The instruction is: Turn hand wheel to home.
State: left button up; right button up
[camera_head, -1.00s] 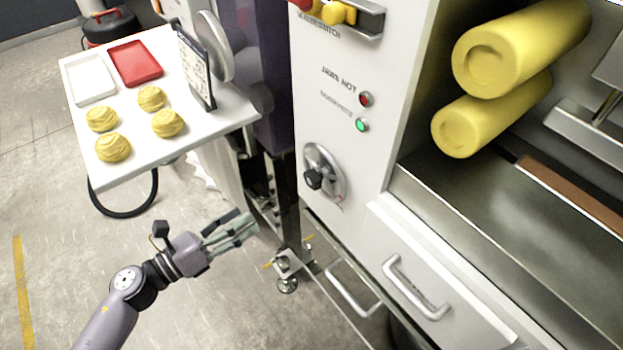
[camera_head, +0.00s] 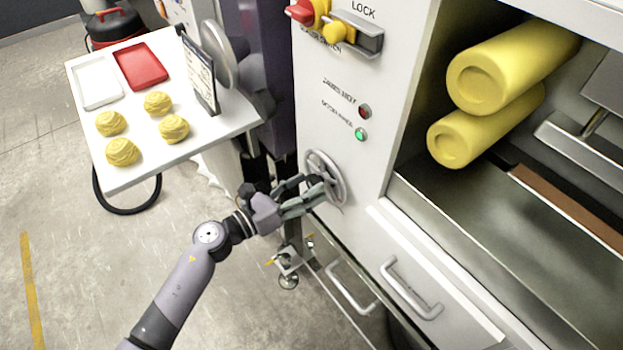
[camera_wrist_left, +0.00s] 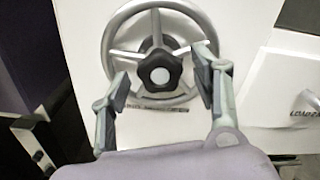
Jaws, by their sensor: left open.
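The hand wheel (camera_head: 335,172) is a silver spoked wheel on the white front panel of the machine. In the left wrist view the hand wheel (camera_wrist_left: 116,41) shows its rim, spokes and a dark lobed knob (camera_wrist_left: 160,72). My left gripper (camera_head: 312,188) is at the wheel's lower left in the head view, and its fingers cover part of the wheel. In the left wrist view my left gripper (camera_wrist_left: 155,100) is open, with one finger on each side of the knob. I cannot tell whether the fingers touch the rim. My right gripper is not in view.
Above the wheel are a green lamp (camera_head: 361,134), a red lamp (camera_head: 364,111) and a yellow-red switch (camera_head: 338,30). A drawer handle (camera_head: 411,287) sits at lower right. A white side table (camera_head: 140,176) with pasta nests and trays stands at left.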

pick_arm(q)
jog(key=shift+x, duration=1)
grip_shut()
